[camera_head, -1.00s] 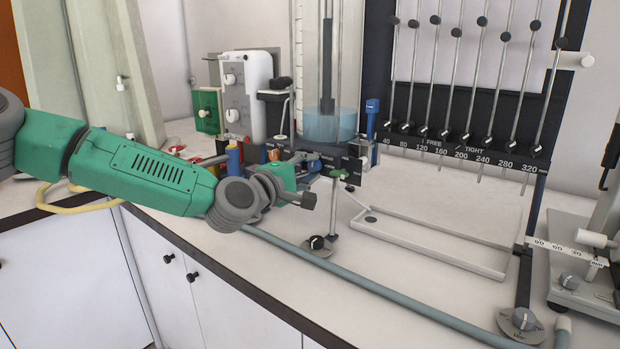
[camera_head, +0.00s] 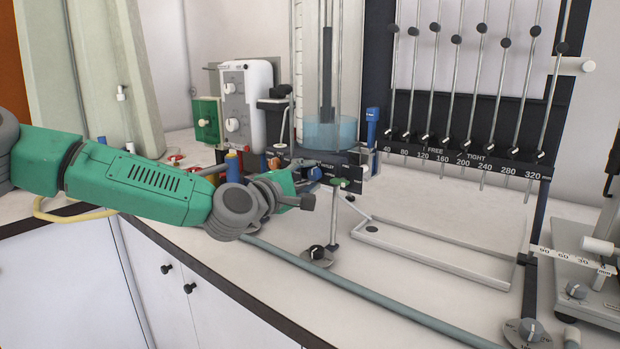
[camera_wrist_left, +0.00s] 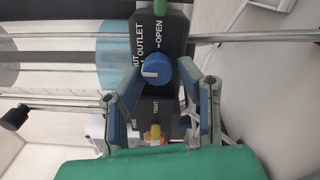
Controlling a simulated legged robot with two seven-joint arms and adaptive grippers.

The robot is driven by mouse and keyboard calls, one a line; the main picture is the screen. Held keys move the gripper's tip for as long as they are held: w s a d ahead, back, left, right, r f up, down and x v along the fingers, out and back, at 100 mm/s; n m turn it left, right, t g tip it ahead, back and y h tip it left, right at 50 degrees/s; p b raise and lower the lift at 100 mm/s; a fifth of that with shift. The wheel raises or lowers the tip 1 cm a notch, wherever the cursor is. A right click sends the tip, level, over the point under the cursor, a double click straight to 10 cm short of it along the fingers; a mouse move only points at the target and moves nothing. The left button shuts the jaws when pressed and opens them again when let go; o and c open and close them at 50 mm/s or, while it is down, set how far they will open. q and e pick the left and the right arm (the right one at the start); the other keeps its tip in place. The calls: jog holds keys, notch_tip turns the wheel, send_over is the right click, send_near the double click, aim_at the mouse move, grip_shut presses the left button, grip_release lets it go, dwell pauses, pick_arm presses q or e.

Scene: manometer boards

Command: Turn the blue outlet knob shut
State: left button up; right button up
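The blue outlet knob (camera_wrist_left: 157,69) sits on a dark panel (camera_wrist_left: 158,30) marked OUTLET and OPEN in the left wrist view. A white line marks its face. My left gripper (camera_wrist_left: 159,74) is open, with one finger on each side of the knob; gaps seem to show, but I cannot tell whether either finger touches it. In the head view, my left gripper (camera_head: 302,182) is at the panel below the water tank (camera_head: 330,132), and the knob (camera_head: 314,173) shows only partly beside it. My right gripper is not in view.
A yellow knob (camera_wrist_left: 155,134) is lower on the same panel. A grey hose (camera_head: 370,300) runs along the bench front. The manometer board (camera_head: 470,100) stands behind a white tray frame (camera_head: 440,245).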

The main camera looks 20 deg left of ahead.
pick_arm(q)
jog(key=v, duration=1.2)
jog(key=shift+f, duration=0.15)
jog(key=shift+w+a, duration=0.1)
